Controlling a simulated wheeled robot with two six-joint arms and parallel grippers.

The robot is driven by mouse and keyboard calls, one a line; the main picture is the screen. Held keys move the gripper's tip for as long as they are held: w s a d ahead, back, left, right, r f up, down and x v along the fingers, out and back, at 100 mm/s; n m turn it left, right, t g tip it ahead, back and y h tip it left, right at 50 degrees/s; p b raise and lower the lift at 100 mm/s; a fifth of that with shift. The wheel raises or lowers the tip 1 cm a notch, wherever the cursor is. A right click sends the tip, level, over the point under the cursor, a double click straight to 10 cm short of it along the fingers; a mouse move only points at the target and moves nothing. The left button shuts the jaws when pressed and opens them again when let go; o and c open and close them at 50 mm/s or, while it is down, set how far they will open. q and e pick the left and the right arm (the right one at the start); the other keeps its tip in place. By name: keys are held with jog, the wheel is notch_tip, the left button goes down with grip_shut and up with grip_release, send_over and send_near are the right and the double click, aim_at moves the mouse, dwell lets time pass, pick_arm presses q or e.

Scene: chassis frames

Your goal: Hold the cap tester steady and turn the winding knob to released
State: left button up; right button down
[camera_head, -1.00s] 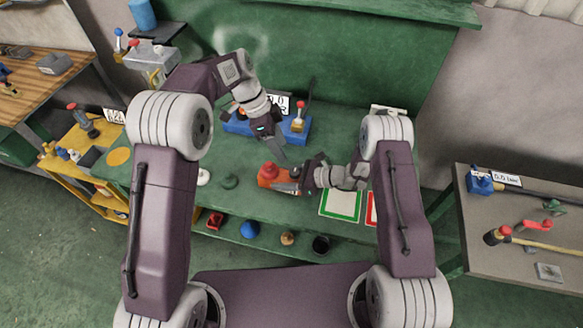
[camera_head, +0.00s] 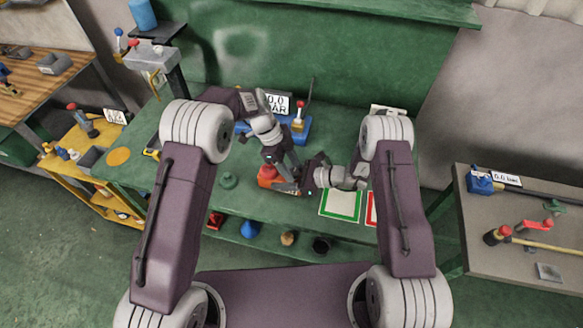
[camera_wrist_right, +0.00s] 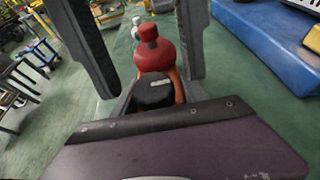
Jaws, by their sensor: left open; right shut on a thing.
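The cap tester (camera_head: 267,174) is a red-bodied device on the green bench. In the right wrist view its red body (camera_wrist_right: 155,55) has a rounded red top, with a black winding knob (camera_wrist_right: 153,92) facing the camera. My right gripper (camera_head: 291,187) is shut on the tester from the right. My left gripper (camera_head: 287,177) reaches down over the tester and is open. In the right wrist view its two dark fingers stand on either side of the tester and knob, apart from them. The knob's setting cannot be read.
A blue unit (camera_head: 301,134) with a red-topped lever and a 0.0 BAR sign (camera_head: 277,103) stands behind. A green-framed pad (camera_head: 341,205) lies to the right. A green round piece (camera_head: 228,180) sits left of the tester. A lower shelf holds several small items.

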pick_arm(q)
jog(key=shift+d+f, duration=0.15)
jog(key=shift+f, duration=0.3)
grip_shut()
jog(key=shift+s+n+t, duration=0.2)
jog(key=shift+n+t, duration=0.4)
jog(key=shift+n, duration=1)
grip_release()
jog(key=v, duration=1.2)
